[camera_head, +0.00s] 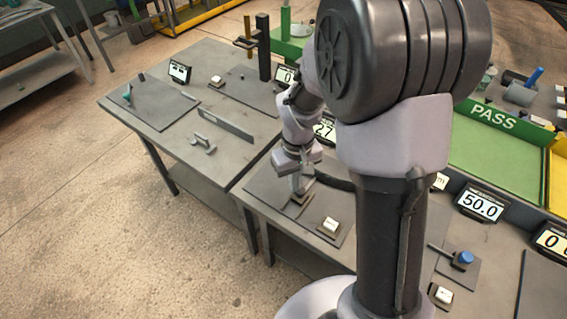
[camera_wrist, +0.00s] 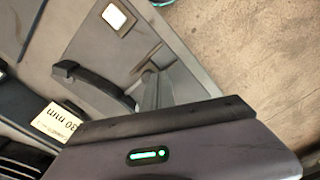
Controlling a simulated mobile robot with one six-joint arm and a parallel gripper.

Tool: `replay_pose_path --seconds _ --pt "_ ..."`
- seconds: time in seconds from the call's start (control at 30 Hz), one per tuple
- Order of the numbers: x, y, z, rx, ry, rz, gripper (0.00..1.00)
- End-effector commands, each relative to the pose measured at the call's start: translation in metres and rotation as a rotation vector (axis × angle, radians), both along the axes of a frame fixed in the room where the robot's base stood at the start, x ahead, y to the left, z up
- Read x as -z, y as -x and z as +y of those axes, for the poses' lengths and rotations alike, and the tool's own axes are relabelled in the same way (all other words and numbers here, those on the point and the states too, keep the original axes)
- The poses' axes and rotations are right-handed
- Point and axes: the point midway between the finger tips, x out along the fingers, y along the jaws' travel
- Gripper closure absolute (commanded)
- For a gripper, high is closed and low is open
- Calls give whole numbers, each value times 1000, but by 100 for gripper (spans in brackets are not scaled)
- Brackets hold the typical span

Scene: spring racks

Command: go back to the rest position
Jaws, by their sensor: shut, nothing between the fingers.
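My gripper (camera_head: 298,188) hangs pointing down over the near workbench, left of my arm's column. It is shut with nothing in it. In the wrist view the dark gripper body with a green light fills the bottom, and I cannot clearly make out the fingertips. A grey plate (camera_head: 262,190) lies below my gripper on the bench. A black curved bar (camera_head: 334,181) runs close to the right of the gripper; it also shows in the wrist view (camera_wrist: 95,85). I cannot tell whether the gripper touches anything. My arm hides part of the bench behind it.
A small white-topped button box (camera_head: 331,225) stands in front of the gripper. The far bench (camera_head: 180,125) carries plates, displays and a black post (camera_head: 263,48). A green PASS tray (camera_head: 490,150) and a 50.0 display (camera_head: 481,205) are at right.

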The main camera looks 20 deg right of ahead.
Motion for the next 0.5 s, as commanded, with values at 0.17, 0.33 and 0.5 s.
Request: replay_pose_path --seconds 0.17,0.33,0.5 --pt "-22 4 6 36 -6 -44 100" --pt "-109 54 37 226 -80 -235 100" --pt "-153 122 66 394 -208 -392 100"
